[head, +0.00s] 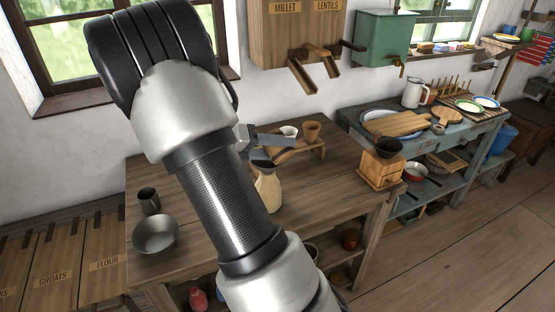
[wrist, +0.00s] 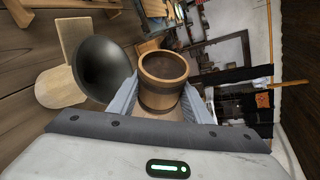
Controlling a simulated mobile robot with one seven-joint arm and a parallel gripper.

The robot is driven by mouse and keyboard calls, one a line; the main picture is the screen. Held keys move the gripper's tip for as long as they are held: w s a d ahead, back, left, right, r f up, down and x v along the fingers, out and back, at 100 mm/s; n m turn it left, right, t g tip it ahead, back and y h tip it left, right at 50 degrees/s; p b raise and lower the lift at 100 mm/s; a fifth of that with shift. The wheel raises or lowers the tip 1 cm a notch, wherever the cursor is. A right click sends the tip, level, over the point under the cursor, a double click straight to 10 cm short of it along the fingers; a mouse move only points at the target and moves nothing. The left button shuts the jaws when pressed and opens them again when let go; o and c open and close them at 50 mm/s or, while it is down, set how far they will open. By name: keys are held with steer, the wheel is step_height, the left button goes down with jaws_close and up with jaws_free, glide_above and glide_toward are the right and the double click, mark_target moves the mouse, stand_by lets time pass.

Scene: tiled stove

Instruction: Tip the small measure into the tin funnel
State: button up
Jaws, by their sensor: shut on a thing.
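My gripper (wrist: 162,100) is shut on the small measure (wrist: 162,72), a brown wooden cup with a paler band. In the head view the funnel (head: 262,162) shows partly behind my arm, on the jug (head: 269,188), below my gripper (head: 285,141). A wooden cup (head: 312,130) shows by the fingertips there, apparently the held measure.
A wooden grinder (head: 380,172) stands at the table's right end. A metal bowl (head: 155,234) and dark cup (head: 149,200) stand at the left. Wooden chutes (head: 303,77) hang above.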

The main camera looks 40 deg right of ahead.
steer(key=shift+f+m+t+b, duration=0.1)
steer(key=shift+m+t+b, duration=0.45)
steer(key=shift+b, duration=0.35)
steer(key=shift+w+m+t+b, duration=0.1)
steer(key=shift+m+t+b, duration=0.55)
steer(key=shift+m+b, duration=0.35)
steer(key=m+t+b, duration=0.1)
steer(key=b, duration=0.2)
steer(key=w+m+t+b, duration=0.1)
steer(key=b, duration=0.2)
steer(key=shift+f+m+y, duration=0.3)
steer(key=shift+f+m, duration=0.05)
steer(key=shift+w+r+m+t+b, duration=0.1)
steer(key=shift+w+m+t+b, duration=0.25)
steer(key=shift+b, duration=0.6)
steer(key=shift+r, duration=0.1)
step_height(320, 180, up, 6)
steer(key=p, duration=0.6)
